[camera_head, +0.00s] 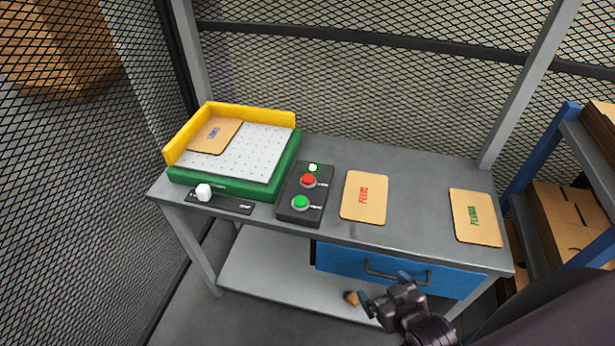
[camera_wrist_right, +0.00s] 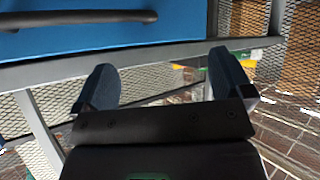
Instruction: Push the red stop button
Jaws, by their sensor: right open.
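The red stop button (camera_head: 308,181) sits on a dark control box (camera_head: 296,212) on the grey table, above a green button (camera_head: 301,202). A small light (camera_head: 313,168) at the top of the box glows whitish green. My right gripper (camera_head: 366,304) is low in front of the table, near the blue drawer, well below and to the right of the red button. In the right wrist view my right gripper (camera_wrist_right: 163,85) is open with nothing between its fingers. My left gripper is not in view.
A green and yellow stacker tray (camera_head: 281,172) holds a cardboard blank (camera_head: 214,134) at left. A white knob (camera_head: 204,192) is in front of it. Two more blanks (camera_head: 364,197) (camera_head: 475,218) lie to the right. The blue drawer (camera_head: 400,271) has a dark handle. A shelf with boxes stands at right.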

